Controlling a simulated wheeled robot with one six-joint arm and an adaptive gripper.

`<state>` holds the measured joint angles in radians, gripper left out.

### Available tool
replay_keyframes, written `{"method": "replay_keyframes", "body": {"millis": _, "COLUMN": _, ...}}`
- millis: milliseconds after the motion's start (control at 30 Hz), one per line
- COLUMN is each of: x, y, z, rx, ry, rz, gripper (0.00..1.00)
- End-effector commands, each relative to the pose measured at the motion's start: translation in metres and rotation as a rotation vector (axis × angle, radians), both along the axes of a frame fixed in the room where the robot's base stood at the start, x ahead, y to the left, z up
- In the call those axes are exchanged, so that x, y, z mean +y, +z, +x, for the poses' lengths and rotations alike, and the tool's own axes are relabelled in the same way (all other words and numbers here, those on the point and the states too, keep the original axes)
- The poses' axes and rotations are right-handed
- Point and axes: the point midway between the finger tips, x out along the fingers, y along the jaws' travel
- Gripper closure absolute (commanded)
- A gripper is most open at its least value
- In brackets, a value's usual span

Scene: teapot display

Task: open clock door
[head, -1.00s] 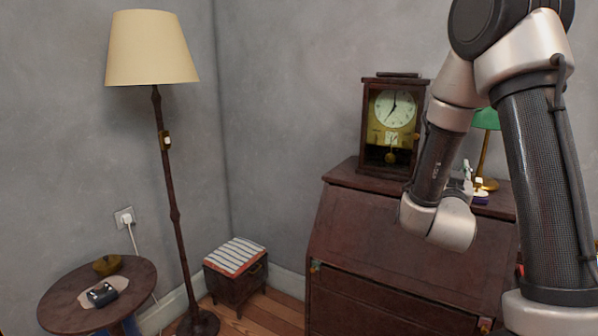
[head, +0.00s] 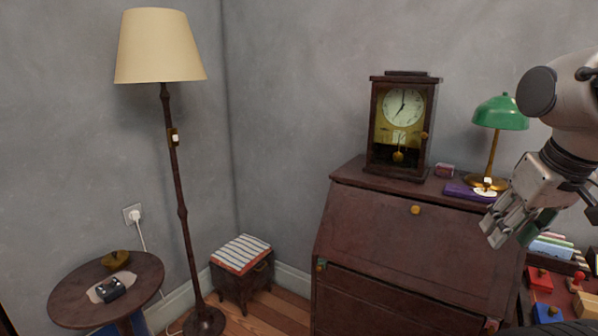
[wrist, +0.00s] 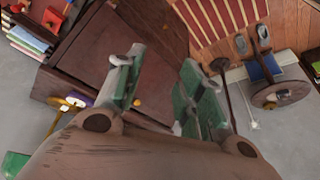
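The clock (head: 376,128) stands upright on top of the dark wooden bureau (head: 345,220) in the head view. It has a dark wooden case, a white dial and a brass pendulum behind its glass front. A small brass knob (head: 424,135) sits on the right edge of its front door, which looks shut. My gripper (head: 508,226) is to the right of and lower than the clock, apart from it, in front of the bureau's right side. In the wrist view its fingers (wrist: 160,85) are spread apart with nothing between them. I cannot make out the clock in the wrist view.
A floor lamp (head: 160,50), round table (head: 70,298) and striped stool (head: 241,254) are to the left. Books and toys lie lower right.

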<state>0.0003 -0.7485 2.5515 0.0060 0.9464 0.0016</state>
Motion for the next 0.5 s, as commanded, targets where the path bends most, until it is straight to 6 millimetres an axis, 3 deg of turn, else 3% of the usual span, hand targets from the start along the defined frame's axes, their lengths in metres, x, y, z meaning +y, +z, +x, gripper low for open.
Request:
{"method": "replay_keyframes", "body": {"millis": 167, "x": -0.001, "y": 0.000, "z": -0.007, "rx": 0.019, "ry": 0.000, "rz": -0.005, "gripper": 0.62}}
{"method": "replay_keyframes", "body": {"millis": 267, "x": 0.002, "y": 0.000, "z": 0.005, "rx": -0.006, "ry": 0.004, "rz": 0.004, "gripper": 0.62}}
{"method": "replay_keyframes", "body": {"millis": 367, "x": 0.009, "y": 0.002, "z": 0.045, "rx": -0.090, "ry": 0.010, "rz": 0.032, "gripper": 0.62}}
{"method": "replay_keyframes", "body": {"millis": 500, "x": 0.023, "y": 0.009, "z": 0.140, "rx": -0.312, "ry": -0.010, "rz": 0.089, "gripper": 0.62}}
